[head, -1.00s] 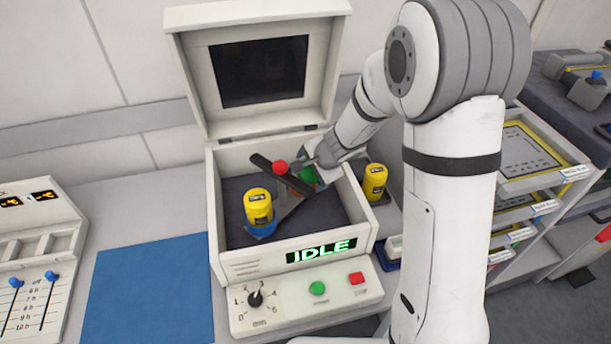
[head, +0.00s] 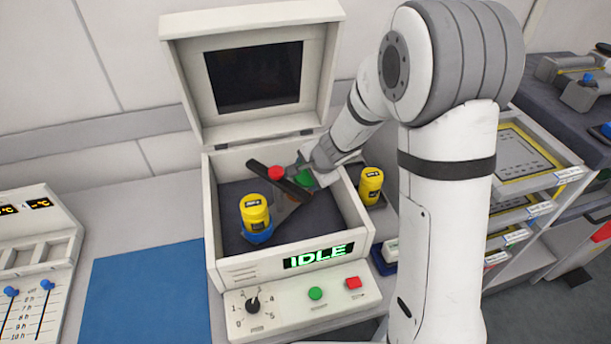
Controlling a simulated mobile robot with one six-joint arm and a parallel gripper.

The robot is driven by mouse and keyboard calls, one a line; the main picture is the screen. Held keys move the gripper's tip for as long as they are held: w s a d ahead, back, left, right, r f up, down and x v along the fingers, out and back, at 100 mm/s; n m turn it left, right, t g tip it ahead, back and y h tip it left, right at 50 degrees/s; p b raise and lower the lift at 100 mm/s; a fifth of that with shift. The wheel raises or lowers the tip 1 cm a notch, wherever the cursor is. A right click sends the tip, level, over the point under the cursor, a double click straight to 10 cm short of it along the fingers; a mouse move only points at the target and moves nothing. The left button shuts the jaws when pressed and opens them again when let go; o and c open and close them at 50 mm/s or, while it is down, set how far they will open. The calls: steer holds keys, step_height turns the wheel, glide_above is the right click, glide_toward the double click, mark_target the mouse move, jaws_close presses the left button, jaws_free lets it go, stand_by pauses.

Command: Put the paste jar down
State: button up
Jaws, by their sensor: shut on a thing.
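An open mixer box (head: 215,245) with a raised lid stands on the bench, and "IDLE" shows on its front. A green part (head: 303,179) shows close by the gripper, and a red round part (head: 276,173) lies at the dark bar.
Another yellow jar (head: 371,186) stands outside, right of the box. The raised lid (head: 180,75) is behind, and the box walls surround my gripper. A control panel (head: 285,315) is in front. A blue mat (head: 147,290) lies bare at left. A tray rack (head: 540,160) stands at right.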

step_height(320, 180, up, 9)
steer(key=p, duration=0.4)
steer(key=shift+r+p, duration=0.1)
steer(key=shift+p, duration=0.2)
steer(key=shift+w+a+r+n, duration=0.2)
steer(key=shift+a+r+n, duration=0.1)
steer(key=shift+a+n, duration=0.15)
steer(key=a+n+g, duration=0.1)
steer(key=w+a+n+g, duration=0.1)
steer(key=shift+a+n+g+p, duration=0.3)
steer(key=shift+a+n, duration=0.05)
steer(key=n+g+h, duration=0.1)
steer(key=w+n+g+h, duration=0.1)
steer(key=n, duration=0.1)
steer(key=w+f+n+g+h, duration=0.1)
steer(key=shift+d+n+h, duration=0.3)
steer(key=shift+d+n, duration=0.1)
steer(key=shift+d+f, duration=0.2)
steer(key=shift+f, duration=0.1)
step_height(320, 180, down, 9)
steer(key=shift+w+f+p, duration=0.1)
steer(key=shift+f+p, duration=0.1)
steer(key=shift+p, duration=0.9)
